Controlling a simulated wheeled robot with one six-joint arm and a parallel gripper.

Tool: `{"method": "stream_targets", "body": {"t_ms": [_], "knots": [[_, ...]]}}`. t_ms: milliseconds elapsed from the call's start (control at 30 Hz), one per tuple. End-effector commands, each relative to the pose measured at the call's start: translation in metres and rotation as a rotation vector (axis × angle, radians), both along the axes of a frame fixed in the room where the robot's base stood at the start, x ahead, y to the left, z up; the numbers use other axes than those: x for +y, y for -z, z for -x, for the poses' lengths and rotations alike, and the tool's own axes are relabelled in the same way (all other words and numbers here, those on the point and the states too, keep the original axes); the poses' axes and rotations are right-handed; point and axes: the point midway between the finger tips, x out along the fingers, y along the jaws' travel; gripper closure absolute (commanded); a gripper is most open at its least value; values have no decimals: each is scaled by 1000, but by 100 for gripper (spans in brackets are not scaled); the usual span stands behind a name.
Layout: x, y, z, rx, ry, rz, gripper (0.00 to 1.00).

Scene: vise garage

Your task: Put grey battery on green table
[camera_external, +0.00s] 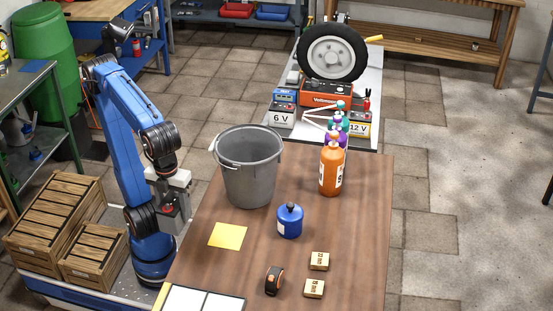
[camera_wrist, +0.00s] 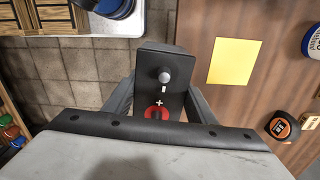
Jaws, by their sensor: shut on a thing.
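A dark grey battery (camera_wrist: 165,70) is held between the fingers of my gripper (camera_wrist: 160,98). Its top, with a round metal terminal, a plus mark and a red ring, faces the wrist camera. In the external view my gripper (camera_external: 176,190) holds the battery (camera_external: 172,214) at the left edge of the brown table, apart from the tabletop as far as I can tell. A table with a greenish top (camera_external: 22,82) and green legs stands at the far left, behind my arm and partly cut off by the picture edge.
The brown table (camera_external: 225,285) bears a grey bucket (camera_external: 250,180), a yellow sheet (camera_external: 228,235), a blue canister (camera_external: 290,221), an orange bottle (camera_external: 332,170) and a tape measure (camera_external: 273,281). Wooden crates (camera_external: 60,215) stand beside my base. A green barrel (camera_external: 45,50) is behind the greenish table.

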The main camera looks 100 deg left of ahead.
Motion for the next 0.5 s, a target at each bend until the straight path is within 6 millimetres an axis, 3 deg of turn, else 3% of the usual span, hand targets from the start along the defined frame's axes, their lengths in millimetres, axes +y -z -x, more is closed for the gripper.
{"method": "stream_targets", "body": {"t_ms": [167,500], "knots": [[-8,-21,-25,-3,-63,2,100],[-20,-94,-106,-3,-288,3,100]]}}
